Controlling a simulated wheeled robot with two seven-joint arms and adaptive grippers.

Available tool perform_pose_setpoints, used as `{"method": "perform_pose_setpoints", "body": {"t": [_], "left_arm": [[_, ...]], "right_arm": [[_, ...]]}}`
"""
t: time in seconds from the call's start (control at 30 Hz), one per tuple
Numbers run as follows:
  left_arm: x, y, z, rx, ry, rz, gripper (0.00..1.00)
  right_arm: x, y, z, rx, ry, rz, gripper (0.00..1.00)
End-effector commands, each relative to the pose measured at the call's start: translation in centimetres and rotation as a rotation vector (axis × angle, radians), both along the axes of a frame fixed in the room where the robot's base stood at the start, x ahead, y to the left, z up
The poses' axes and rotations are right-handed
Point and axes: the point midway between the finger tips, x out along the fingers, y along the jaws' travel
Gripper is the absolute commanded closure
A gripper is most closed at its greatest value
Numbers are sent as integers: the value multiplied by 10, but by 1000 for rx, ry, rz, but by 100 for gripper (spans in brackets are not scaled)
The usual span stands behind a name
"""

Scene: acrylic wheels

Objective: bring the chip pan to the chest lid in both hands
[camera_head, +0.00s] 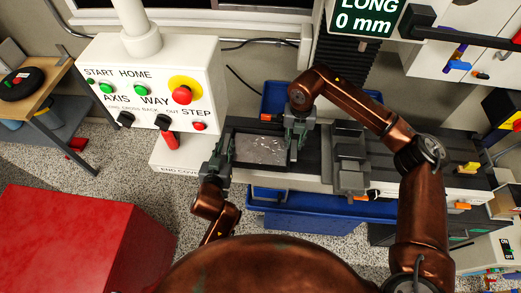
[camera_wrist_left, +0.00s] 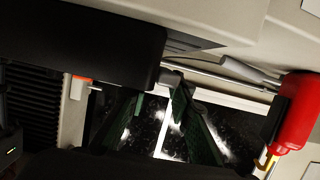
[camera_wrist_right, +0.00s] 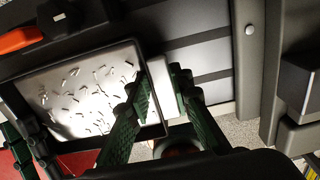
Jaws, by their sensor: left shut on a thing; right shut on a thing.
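The chip pan (camera_head: 262,165) is a shallow dark-rimmed tray with bright metal chips in it. It lies level over the machine bed in the head view. My left gripper (camera_head: 226,156) is shut on its left end. My right gripper (camera_head: 293,146) is shut on its right end. In the right wrist view the pan (camera_wrist_right: 75,54) shows its chips, with the right fingers at its near edge and the left fingers at the far end. The left wrist view is dark around the left fingers (camera_wrist_left: 190,125). The red chest lid (camera_head: 75,235) is at the lower left in the head view.
A blue bin (camera_head: 320,218) sits under the machine bed. A wooden table (camera_head: 40,85) is at the far left. Speckled floor (camera_head: 135,172) is clear beside the chest.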

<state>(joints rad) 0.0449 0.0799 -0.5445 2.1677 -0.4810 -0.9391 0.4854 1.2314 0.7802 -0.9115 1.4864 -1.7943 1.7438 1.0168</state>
Motion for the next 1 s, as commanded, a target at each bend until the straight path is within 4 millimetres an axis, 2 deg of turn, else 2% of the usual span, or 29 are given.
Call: {"method": "perform_pose_setpoints", "body": {"t": [0.63, 1.0], "left_arm": [[0, 0, 5, -1, -6, 0, 100], [-1, 0, 37, 0, -19, 0, 100]], "right_arm": [[1, 0, 5, 2, -3, 0, 100], [-1, 0, 36, 2, -16, -1, 100]]}}
